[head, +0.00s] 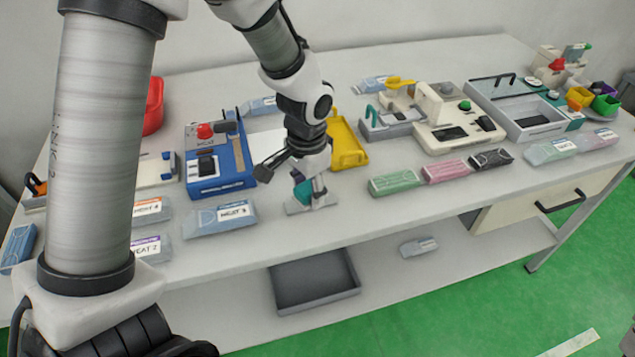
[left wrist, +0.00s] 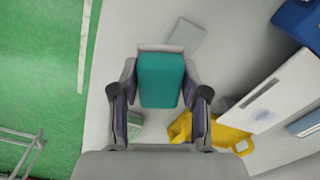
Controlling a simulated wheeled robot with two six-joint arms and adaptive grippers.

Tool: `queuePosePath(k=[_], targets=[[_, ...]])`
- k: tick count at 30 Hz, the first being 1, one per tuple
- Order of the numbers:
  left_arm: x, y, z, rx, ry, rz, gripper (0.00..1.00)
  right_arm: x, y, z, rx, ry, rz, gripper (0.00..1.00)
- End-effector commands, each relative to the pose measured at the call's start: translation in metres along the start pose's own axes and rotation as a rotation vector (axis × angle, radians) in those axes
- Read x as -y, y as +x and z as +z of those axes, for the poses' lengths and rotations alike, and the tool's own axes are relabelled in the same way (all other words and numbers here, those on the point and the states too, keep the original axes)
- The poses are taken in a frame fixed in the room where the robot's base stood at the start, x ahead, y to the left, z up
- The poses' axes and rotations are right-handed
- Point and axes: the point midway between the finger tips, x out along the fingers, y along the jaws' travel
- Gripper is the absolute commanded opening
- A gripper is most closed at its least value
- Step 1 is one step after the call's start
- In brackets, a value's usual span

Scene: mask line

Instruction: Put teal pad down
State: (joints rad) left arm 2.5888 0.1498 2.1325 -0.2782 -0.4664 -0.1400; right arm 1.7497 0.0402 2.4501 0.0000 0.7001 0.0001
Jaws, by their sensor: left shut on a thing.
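My left gripper (head: 305,190) reaches down over the middle of the table, near its front edge. It is shut on the teal pad (left wrist: 161,80), which fills the space between the two fingers in the left wrist view. In the head view only a small teal part of the pad (head: 301,193) shows beside the fingers. A flat grey plate (head: 291,209) lies under the gripper, and a light grey square (left wrist: 187,36) shows beyond the pad in the left wrist view. I cannot tell whether the pad touches a surface. My right gripper is out of view.
A blue machine (head: 219,165) stands left of the gripper, a yellow tray (head: 346,146) behind it. Green, pink and black packs (head: 396,182) line the front right. A labelled clear pack (head: 220,219) lies to the left. A dark tray (head: 314,281) sits on the lower shelf.

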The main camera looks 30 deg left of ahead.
Motion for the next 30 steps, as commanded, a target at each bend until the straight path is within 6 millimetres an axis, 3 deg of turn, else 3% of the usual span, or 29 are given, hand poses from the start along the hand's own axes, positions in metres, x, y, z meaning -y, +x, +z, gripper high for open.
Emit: queuePosePath(k=[5,11,30], targets=[[0.017,0.006,-0.014,0.003,0.002,0.0,0.07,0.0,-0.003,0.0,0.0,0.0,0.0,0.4],[0.016,0.036,-0.014,0.004,0.003,0.001,0.07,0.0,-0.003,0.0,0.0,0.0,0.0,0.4],[0.015,0.052,-0.013,0.005,0.003,0.002,0.07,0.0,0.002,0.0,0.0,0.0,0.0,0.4]])
